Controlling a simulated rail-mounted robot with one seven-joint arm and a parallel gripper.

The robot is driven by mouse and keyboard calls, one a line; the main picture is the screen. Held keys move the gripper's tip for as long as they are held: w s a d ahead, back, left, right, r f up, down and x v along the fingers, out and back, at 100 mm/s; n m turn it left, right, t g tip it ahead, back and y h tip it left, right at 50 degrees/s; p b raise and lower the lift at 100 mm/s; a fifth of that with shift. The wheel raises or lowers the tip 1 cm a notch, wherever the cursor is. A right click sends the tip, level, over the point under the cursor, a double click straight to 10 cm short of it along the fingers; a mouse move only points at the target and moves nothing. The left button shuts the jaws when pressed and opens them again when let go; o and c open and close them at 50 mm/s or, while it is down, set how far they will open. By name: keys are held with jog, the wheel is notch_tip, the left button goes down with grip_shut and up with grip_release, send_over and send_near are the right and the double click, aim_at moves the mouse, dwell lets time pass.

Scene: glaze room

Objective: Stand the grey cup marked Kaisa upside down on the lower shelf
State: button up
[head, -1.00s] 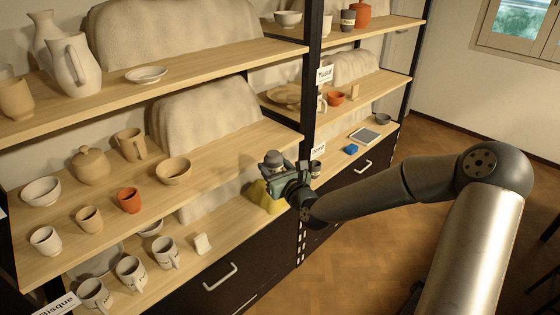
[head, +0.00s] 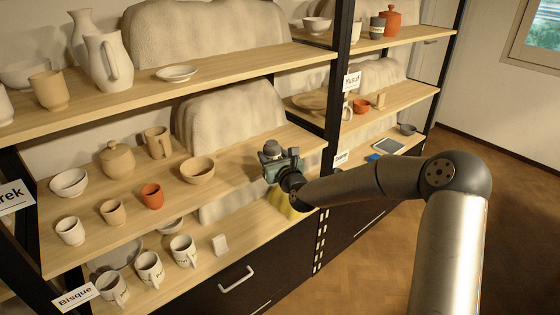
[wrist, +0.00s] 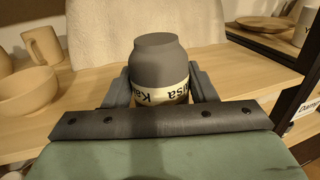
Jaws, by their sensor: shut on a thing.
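The grey cup (head: 271,147) is held in my gripper (head: 277,162), near the right end of the middle shelf in the head view. In the wrist view the cup (wrist: 159,58) sits between the two fingers of my gripper (wrist: 162,88), base up, its pale band reading "Kaisa" upside down. My gripper is shut on it. The cup's rim is hidden behind the gripper. Whether the cup touches any shelf cannot be told.
The middle shelf (head: 150,225) carries bowls, cups and a lidded jar (head: 116,158). A dark post (head: 340,120) stands right of my gripper. A yellow object (head: 283,203) lies below my gripper. The lower shelf has bare room right of the white block.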

jog(key=w+a+p, duration=0.1)
jog(key=w+a, duration=0.3)
jog(key=shift+w, duration=0.3)
jog(key=shift+f+b, duration=0.65)
jog(key=shift+f, duration=0.1)
jog(key=shift+f+b, duration=0.3)
jog(key=shift+b, duration=0.15)
jog(key=shift+d+f+b, duration=0.1)
jog(key=shift+f+b, duration=0.2)
jog(key=shift+b, duration=0.1)
jog(key=o, duration=1)
jog(key=shift+s, duration=0.15)
